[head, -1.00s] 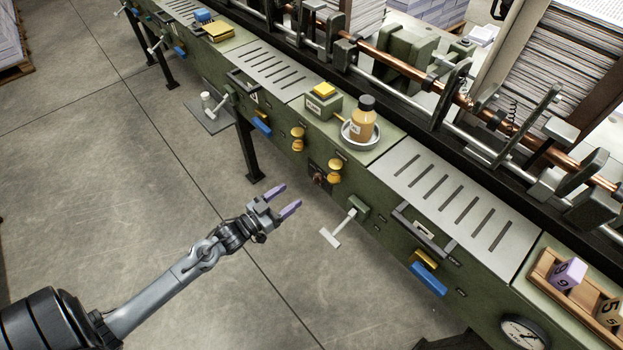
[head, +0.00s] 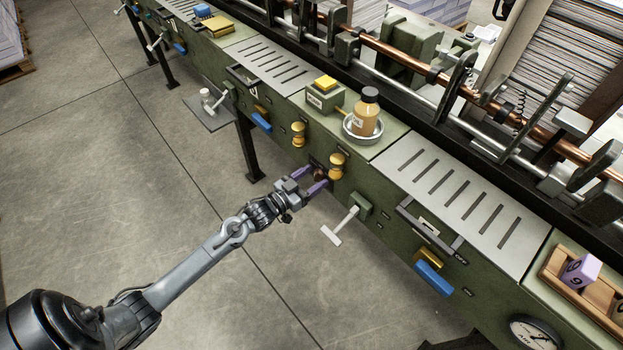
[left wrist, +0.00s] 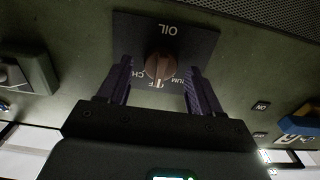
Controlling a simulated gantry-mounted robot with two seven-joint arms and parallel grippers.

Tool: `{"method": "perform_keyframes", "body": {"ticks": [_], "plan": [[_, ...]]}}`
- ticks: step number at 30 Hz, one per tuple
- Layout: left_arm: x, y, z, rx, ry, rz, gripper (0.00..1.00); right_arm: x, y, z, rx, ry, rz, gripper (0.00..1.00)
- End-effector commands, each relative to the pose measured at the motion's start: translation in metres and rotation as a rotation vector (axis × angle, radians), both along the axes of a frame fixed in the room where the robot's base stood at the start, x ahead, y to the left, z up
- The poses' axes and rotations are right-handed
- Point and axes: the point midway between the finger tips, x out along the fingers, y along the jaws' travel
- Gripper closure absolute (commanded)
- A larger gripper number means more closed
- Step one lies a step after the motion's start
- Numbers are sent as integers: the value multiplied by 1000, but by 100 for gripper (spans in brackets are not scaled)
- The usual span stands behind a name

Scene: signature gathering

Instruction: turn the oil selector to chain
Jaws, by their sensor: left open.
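The oil selector is a copper-brown knob (left wrist: 159,66) on a dark plate (left wrist: 199,42) marked OIL in the left wrist view, where the lettering is upside down. Parts of the labels "CH", "FF" and "UM" show around the knob, partly covered by it. Its grip looks roughly upright in that view; I cannot tell which label it points to. In the head view the knob (head: 320,173) is on the front of the green machine, mostly behind my fingers. My left gripper (left wrist: 157,75) is open, one purple finger on each side of the knob, with gaps visible. My right gripper is not in view.
Two brass knobs (head: 337,166) sit beside the selector. A pale T-handle (head: 338,230) sticks out at the lower right. A bottle in a metal dish (head: 362,137) stands on the ledge above. Open floor (head: 120,180) lies to the left.

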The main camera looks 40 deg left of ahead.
Motion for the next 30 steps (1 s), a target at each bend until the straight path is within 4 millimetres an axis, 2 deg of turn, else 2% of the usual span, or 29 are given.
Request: {"method": "perform_keyframes", "body": {"ticks": [2, 3, 13, 23, 30], "plan": [[0, 0, 0, 0, 0, 0, 35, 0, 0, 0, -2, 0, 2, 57], [0, 0, 0, 0, 0, 0, 38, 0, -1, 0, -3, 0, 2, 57], [0, 0, 0, 0, 0, 0, 89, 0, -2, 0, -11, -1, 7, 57], [0, 0, 2, 43, -8, -1, 90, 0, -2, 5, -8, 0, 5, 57], [0, -1, 3, 181, -28, -1, 90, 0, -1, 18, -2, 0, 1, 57]]}}
